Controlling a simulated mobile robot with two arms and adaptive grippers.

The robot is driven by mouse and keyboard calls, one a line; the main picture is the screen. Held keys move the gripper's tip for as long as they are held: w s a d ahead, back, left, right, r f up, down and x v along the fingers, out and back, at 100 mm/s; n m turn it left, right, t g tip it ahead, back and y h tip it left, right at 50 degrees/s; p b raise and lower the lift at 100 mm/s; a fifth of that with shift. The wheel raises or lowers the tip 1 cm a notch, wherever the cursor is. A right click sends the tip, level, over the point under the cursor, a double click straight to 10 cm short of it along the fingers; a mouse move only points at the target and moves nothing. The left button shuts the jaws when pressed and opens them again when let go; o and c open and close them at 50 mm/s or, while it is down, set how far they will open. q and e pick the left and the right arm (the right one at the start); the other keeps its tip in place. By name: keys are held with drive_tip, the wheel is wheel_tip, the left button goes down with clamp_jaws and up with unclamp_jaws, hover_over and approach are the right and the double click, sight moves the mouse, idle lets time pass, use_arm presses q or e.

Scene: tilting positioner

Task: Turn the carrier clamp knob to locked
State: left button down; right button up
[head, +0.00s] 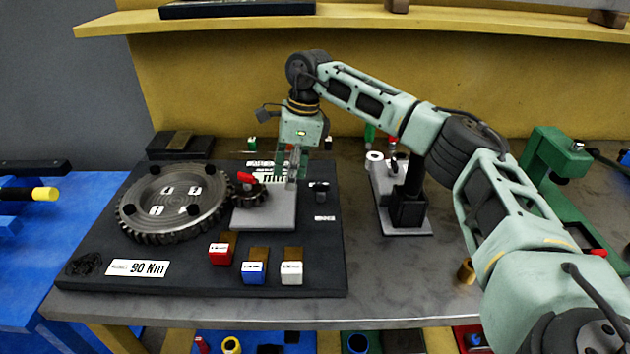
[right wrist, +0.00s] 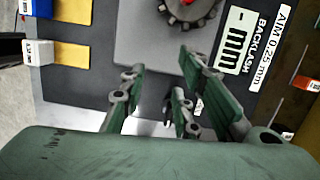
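My right gripper (head: 291,176) points down over the right part of the black base plate, just above the grey carrier plate's right edge. In the right wrist view its fingers (right wrist: 160,82) are spread apart, with nothing held between the tips. A small black knob (head: 319,187) stands on the base plate just right of the gripper. In the right wrist view a small dark part (right wrist: 168,108) shows between the fingers, partly hidden. The grey carrier plate (head: 265,218) bears a small gear (head: 252,197) with a red part (head: 246,178) on top. No lock marking is readable. My left gripper is out of view.
A large toothed wheel (head: 174,203) lies left of the carrier. Red, blue and white labelled blocks (head: 253,272) line the front of the plate. A backlash display (right wrist: 236,40) lies near the fingers. A grey-based stand (head: 407,229) and a green press (head: 559,160) are to the right.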

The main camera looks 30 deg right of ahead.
wheel_tip(320, 180, up, 3)
drive_tip(key=h, duration=0.2)
hover_over(321, 184)
drive_tip(key=shift+d+f+m+g, duration=0.1)
drive_tip(key=shift+f+m+g, duration=0.05)
drive_tip(key=shift+m+g, duration=0.25)
wheel_tip(321, 184, down, 8)
drive_tip(key=shift+r+p, duration=0.25)
drive_tip(key=shift+p, duration=0.1)
drive_tip(key=shift+c, duration=0.4)
clamp_jaws()
